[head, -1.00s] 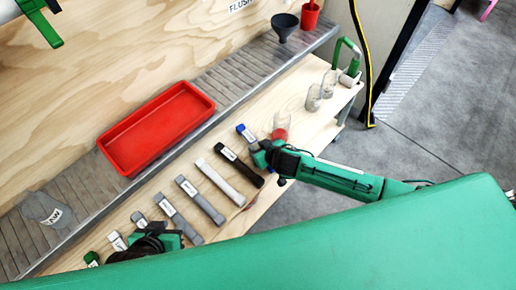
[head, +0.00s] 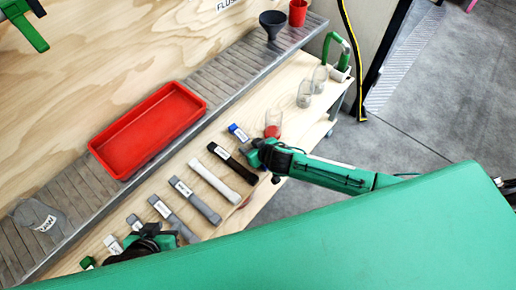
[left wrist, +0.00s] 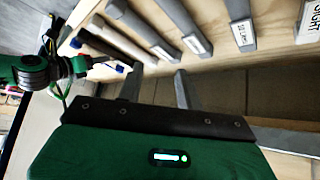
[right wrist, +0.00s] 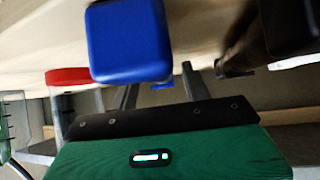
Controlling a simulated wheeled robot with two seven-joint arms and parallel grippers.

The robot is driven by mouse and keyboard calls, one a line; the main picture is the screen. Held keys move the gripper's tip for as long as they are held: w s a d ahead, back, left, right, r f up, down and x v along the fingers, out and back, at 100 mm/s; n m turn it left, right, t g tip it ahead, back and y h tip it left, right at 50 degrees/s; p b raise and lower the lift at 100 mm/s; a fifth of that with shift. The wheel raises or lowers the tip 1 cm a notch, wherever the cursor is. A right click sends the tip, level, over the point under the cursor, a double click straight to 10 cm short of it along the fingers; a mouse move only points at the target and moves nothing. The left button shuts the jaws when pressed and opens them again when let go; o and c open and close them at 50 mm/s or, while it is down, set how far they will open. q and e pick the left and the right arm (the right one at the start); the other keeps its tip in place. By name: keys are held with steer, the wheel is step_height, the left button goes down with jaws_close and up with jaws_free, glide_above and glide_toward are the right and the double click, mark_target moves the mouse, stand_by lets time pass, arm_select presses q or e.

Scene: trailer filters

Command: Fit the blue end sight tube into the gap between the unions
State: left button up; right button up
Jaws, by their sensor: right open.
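The blue end sight tube (head: 238,132) lies in the row on the wooden bench, its blue far end and white label showing. My right gripper (head: 256,152) is at its near end and hides the rest. In the right wrist view a large blue square end (right wrist: 128,42) is close to the camera, above the open fingers (right wrist: 158,85) and overlapping the left one. I cannot tell whether they touch. My left gripper (head: 150,238) is over the near end of the row; its fingers (left wrist: 157,85) are apart and empty in the left wrist view. I cannot make out the unions.
A black tube (head: 232,162), a white tube (head: 213,182) and several grey tubes lie beside the blue one. A red tray (head: 147,130) sits on the slatted ledge.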

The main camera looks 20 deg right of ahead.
steer(key=shift+b, duration=0.35)
arm_select(q)
steer(key=s+a+r+g+y+p, duration=0.1)
steer(key=s+a+g+y+p, duration=0.1)
steer(key=s+a+g+p, duration=0.1)
steer(key=shift+s+a+r+n, duration=0.3)
steer(key=shift+s+a+r, duration=0.1)
steer(key=shift+a, duration=0.45)
arm_select(e)
steer(key=v, duration=1.4)
steer(key=shift+a+r, duration=0.2)
